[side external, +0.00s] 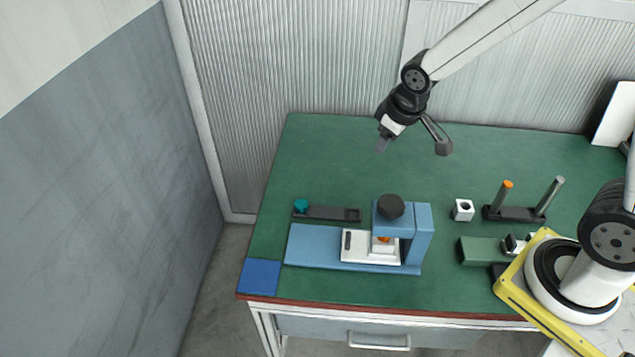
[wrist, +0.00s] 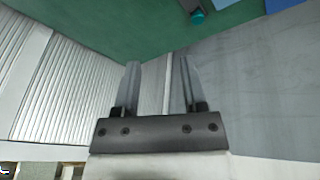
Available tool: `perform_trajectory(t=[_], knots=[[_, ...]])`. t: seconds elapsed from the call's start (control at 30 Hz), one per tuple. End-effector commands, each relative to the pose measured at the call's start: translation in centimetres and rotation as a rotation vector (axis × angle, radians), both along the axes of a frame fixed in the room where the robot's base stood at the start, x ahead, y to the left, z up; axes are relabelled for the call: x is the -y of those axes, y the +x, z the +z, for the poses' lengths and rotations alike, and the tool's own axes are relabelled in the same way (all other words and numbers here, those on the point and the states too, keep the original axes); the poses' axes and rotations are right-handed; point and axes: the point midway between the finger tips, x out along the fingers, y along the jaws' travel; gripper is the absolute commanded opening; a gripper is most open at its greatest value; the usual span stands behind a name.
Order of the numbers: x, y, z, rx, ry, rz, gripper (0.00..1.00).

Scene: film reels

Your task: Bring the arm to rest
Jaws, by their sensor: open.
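My gripper (side external: 412,148) hangs in the air above the back of the green table (side external: 335,150), apart from everything on it. Its two fingers are spread wide with nothing between them. In the wrist view my gripper (wrist: 158,75) is also open and empty, with the wall and a corrugated panel behind it. My arm reaches in from the upper right.
A blue press (side external: 420,235) with a black knob stands at the front middle. A dark strip with a teal knob (side external: 301,206) lies behind it. A white block (side external: 463,210), a two-post stand (side external: 515,213) and a green block (side external: 480,251) are to the right. The table's back is clear.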

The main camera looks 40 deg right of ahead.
Motion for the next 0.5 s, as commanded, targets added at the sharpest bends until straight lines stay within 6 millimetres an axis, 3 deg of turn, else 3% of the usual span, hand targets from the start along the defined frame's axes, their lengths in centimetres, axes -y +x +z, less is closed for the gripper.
perform_trajectory(t=[0.1, 0.3, 0.5], knots=[[0.5, -2.5, 1.1, 0.008, -0.012, 0.042, 0.54], [-0.3, -7.8, -0.5, -0.046, 0.077, -0.096, 0.54], [-0.8, -10.0, -1.4, -0.075, 0.125, -0.19, 0.54]])
